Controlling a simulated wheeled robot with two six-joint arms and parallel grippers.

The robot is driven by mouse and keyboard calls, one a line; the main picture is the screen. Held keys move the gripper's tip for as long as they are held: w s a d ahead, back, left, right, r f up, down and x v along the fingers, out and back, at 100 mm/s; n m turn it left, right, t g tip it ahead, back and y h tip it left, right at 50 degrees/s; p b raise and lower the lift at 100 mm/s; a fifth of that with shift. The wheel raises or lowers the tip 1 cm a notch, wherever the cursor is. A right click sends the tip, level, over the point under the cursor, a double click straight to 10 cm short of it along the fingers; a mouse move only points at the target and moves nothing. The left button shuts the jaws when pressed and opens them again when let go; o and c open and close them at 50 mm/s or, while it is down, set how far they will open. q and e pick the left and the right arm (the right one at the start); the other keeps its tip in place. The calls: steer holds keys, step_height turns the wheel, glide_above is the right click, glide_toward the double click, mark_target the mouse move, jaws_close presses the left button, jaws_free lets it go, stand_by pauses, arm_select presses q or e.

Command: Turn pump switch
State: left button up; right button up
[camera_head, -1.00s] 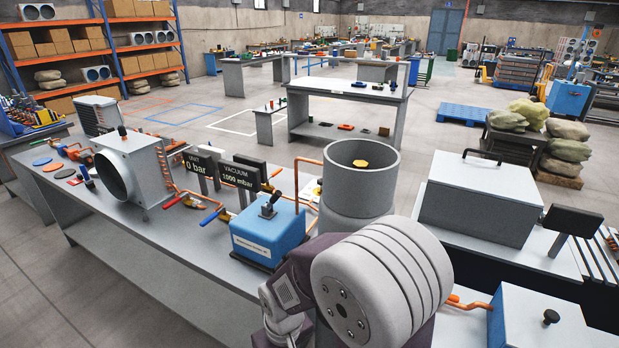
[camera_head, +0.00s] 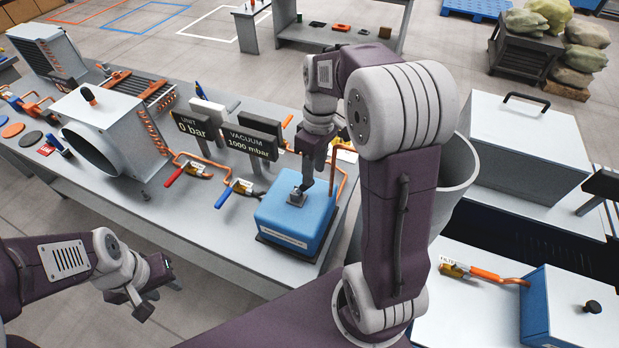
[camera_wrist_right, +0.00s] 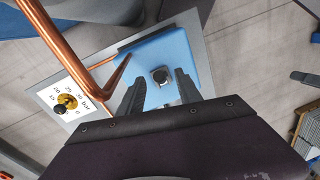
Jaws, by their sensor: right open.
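My right gripper (camera_head: 317,188) reaches down over the pump, close to the switch. In the right wrist view the pump top (camera_wrist_right: 180,55) lies below the gripper, and the switch (camera_wrist_right: 161,76) shows ahead of and between the two open fingers (camera_wrist_right: 158,92). I cannot tell whether a finger touches it. My left gripper (camera_head: 149,302) hangs in front of the bench, empty and apart from the pump, with its fingers spread.
A copper pipe (camera_wrist_right: 65,45) and a gauge (camera_wrist_right: 68,101) lie beside the gripper. A grey cylinder (camera_head: 457,172) stands to the right.

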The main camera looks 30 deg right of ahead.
mark_target(304, 187)
steer(key=f, duration=0.4)
steer(key=w+f, duration=0.1)
steer(key=f, duration=0.1)
steer(key=shift+a+f, duration=0.35)
steer(key=shift+a, duration=0.05)
steer(key=shift+f, duration=0.15)
steer(key=shift+s, duration=0.35)
steer(key=shift+w, duration=0.2)
jaws_close()
steer(key=shift+w, duration=0.1)
